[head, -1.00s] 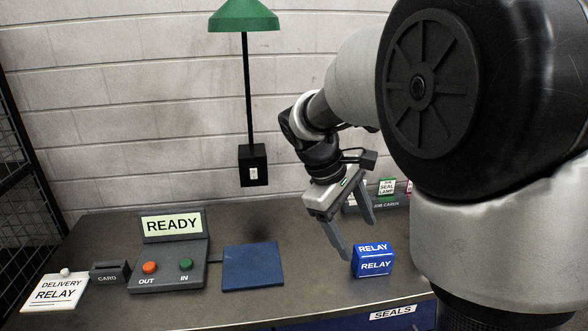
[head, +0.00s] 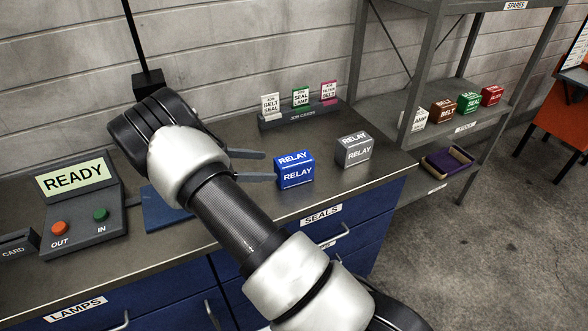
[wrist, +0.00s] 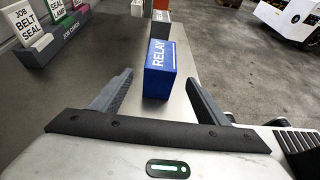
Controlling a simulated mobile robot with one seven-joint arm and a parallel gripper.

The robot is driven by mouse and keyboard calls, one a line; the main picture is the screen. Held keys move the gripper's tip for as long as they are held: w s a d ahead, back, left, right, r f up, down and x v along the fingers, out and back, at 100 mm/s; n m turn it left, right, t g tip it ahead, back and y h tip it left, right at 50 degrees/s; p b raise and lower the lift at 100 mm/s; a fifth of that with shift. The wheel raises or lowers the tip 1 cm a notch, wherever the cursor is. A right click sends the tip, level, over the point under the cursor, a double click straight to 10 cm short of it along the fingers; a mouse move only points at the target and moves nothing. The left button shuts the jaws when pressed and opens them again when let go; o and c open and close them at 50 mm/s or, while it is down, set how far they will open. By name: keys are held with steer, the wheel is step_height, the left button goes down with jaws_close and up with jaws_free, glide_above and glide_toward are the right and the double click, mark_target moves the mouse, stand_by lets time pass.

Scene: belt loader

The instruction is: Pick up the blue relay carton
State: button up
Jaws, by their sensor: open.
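The blue relay carton (head: 294,171) stands upright on the grey workbench, near its front edge, with white RELAY lettering. My gripper (head: 265,166) is open and empty. Its two fingers point right toward the carton, with the tips just short of its left side in the head view. In the wrist view the carton (wrist: 160,68) sits ahead, between the lines of the two open fingers (wrist: 158,88) and beyond their tips. A grey relay carton (head: 354,150) stands to the right of the blue one, apart from it.
A job card holder (head: 303,114) stands behind the cartons. The READY panel (head: 80,200) with two buttons and a blue pad (head: 165,208) lie left. A shelf rack (head: 410,105) with several cartons stands right of the bench.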

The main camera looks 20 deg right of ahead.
mark_target(294, 167)
steer(key=p+x, duration=0.1)
steer(key=x, duration=1)
steer(key=shift+s+d+f, duration=0.1)
steer(key=shift+d+f, duration=0.05)
steer(key=shift+f, duration=0.05)
steer(key=c, duration=1.2)
